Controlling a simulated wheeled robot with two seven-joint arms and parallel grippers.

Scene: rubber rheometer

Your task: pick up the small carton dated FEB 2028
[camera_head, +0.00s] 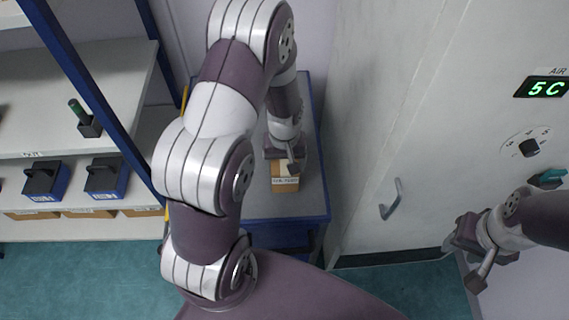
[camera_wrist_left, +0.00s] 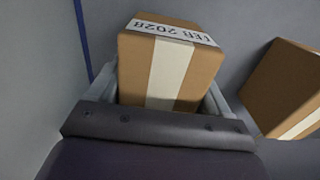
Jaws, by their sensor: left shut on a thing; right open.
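The small brown carton (camera_wrist_left: 165,75) has a white band and a label reading FEB 2028, upside down in the left wrist view. My left gripper (camera_head: 284,160) is shut on it, with a finger along each side. A second brown carton (camera_wrist_left: 285,88) stands to the right in the wrist view, apart from the held one. In the head view a carton (camera_head: 286,184) with a white label shows just below the left gripper; the label is too small to read, and I cannot tell which carton it is. My right gripper (camera_head: 470,262) is open and empty at the lower right.
The cartons are over a grey blue-edged cart top (camera_head: 262,204), whose near part is clear. A shelf rack (camera_head: 75,95) with black-and-blue boxes (camera_head: 105,177) stands left. A tall pale cabinet (camera_head: 400,110) with a handle (camera_head: 391,199) and 5 C display stands right.

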